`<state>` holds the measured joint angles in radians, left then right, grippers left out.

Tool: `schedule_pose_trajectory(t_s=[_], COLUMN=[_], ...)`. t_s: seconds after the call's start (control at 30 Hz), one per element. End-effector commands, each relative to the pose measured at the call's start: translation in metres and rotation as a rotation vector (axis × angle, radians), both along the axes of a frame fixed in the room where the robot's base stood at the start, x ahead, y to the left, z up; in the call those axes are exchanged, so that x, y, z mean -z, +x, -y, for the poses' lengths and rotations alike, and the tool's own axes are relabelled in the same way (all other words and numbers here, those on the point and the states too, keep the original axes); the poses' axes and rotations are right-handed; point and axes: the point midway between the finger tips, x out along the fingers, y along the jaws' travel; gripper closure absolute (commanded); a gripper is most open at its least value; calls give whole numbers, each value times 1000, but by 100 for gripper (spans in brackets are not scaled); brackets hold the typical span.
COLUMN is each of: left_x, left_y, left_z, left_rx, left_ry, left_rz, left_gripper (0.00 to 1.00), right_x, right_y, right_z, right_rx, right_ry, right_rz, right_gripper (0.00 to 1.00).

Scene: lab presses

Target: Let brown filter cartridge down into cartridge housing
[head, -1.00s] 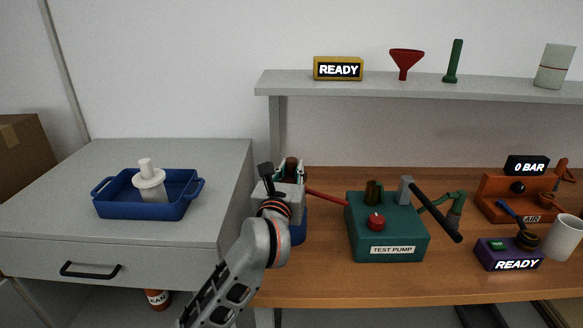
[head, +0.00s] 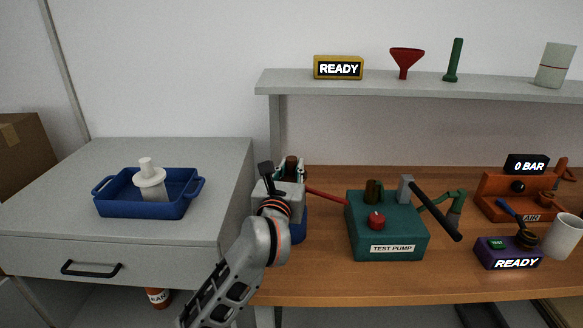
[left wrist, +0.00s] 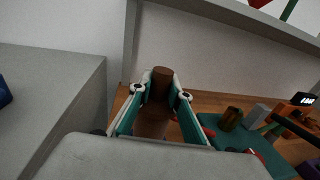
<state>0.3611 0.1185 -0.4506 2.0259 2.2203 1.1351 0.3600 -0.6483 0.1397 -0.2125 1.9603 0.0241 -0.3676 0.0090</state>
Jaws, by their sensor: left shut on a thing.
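My left gripper (head: 292,172) stands over the left end of the wooden bench. It is shut on the brown filter cartridge (head: 291,162), whose top shows between the fingers. In the left wrist view the cartridge (left wrist: 162,82) stands about upright between the two green-lined fingers (left wrist: 162,94). Its lower end is hidden by the gripper body. A blue body (head: 299,228) shows partly behind my gripper and may be the cartridge housing. Its opening is hidden, so I cannot tell how far the cartridge is inside. My right gripper is not in view.
A red lever (head: 326,197) reaches from behind my gripper towards the green test pump (head: 388,232). A blue tray (head: 115,207) holding a white stemmed part (head: 149,178) sits on the grey cabinet (head: 225,165) at left. A shelf (head: 430,88) runs above the bench.

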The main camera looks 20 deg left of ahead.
Motion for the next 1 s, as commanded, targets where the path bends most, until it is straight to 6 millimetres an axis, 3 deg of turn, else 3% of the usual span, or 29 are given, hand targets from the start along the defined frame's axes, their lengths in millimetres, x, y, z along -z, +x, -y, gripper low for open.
schedule_pose_trajectory(t_s=[1.0], left_x=[0], left_y=[0], left_z=[0], left_rx=[0], left_ry=[0], left_rz=[1], left_gripper=[100], right_x=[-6], right_y=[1], right_z=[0], right_rx=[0], right_ry=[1], right_rz=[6], right_gripper=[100])
